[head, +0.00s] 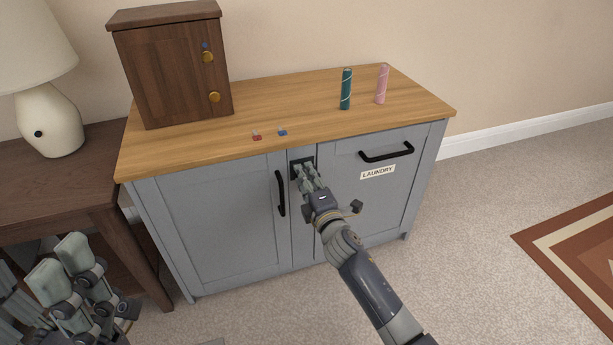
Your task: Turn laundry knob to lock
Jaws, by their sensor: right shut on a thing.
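The grey cabinet (215,215) has a wooden top and a right-hand door labelled LAUNDRY (377,172). A dark square plate (294,165) sits on the narrow panel between the two doors, near the top. My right gripper (304,171) is at this plate, shut on the knob there. The fingers hide the knob, so its angle cannot be told. My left gripper (75,270) is at the lower left, away from the cabinet, with its fingers apart and nothing seen between them.
Black handles are on the left door (280,193) and the laundry door (387,152). On top stand a small wooden cabinet (170,70), a teal cylinder (346,90), a pink cylinder (382,84) and small red (257,136) and blue (282,132) pieces. A side table (60,190) is left.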

